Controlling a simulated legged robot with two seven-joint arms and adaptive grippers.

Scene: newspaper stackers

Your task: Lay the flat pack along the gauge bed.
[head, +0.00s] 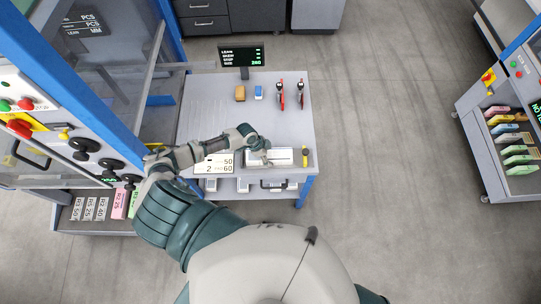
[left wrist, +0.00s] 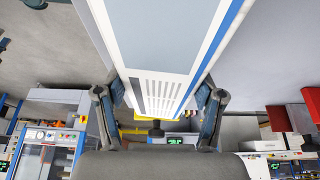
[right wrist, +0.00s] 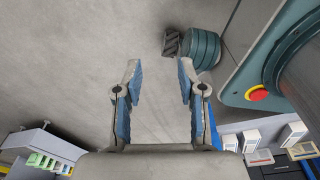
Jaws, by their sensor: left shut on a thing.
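My left gripper (head: 265,155) is over the front of the grey table. In the left wrist view its fingers (left wrist: 158,105) are shut on the flat pack (left wrist: 175,40), a white slab with a pale grey panel, a row of slots and a blue edge. In the head view, a white slab (head: 285,157) beside the gripper looks like this pack. It lies along a grey framed strip at the table's front, likely the gauge bed (head: 310,165). I cannot tell whether the pack touches the bed. My right gripper (right wrist: 160,88) is open and empty above bare floor.
A dark display (head: 242,57) stands at the table's back. A number card (head: 215,163) is at front left. A machine panel (head: 40,125) borders the left. Open floor lies right.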

